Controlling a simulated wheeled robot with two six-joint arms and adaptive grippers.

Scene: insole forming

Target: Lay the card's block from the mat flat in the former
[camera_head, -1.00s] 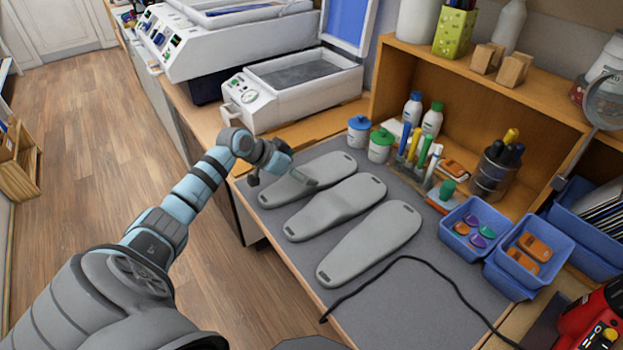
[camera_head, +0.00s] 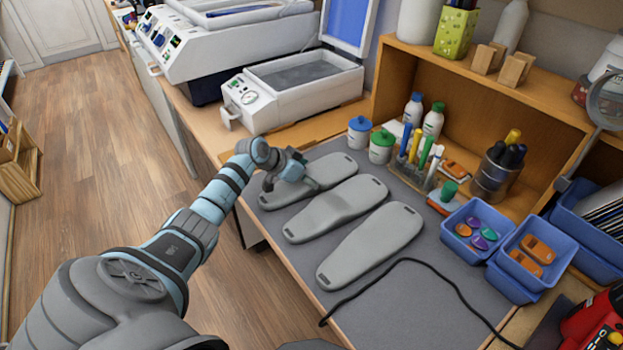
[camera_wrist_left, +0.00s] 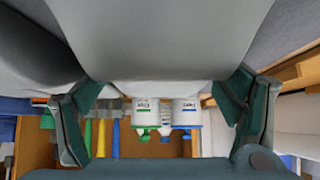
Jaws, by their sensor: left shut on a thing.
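Three long grey insole-shaped blocks lie side by side on the grey mat (camera_head: 440,270): the far-left block (camera_head: 334,168), the middle block (camera_head: 335,209) and the near block (camera_head: 370,245). My left gripper (camera_head: 289,180) is at the far-left block, shut on it across its width and hiding part of it. In the left wrist view this block (camera_wrist_left: 160,40) fills the top between the two dark green finger pads. The block still appears to lie on the mat. The white former (camera_head: 335,93), with its lid open and a grey bed, stands behind. My right gripper is out of view.
A larger white machine (camera_head: 190,45) stands left of the former. Blue-lidded (camera_head: 359,131) and green-lidded (camera_head: 381,146) jars stand just beyond the blocks, with a rack of markers. Blue bins (camera_head: 470,230) stand right. A black cable (camera_head: 440,272) crosses the mat's front.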

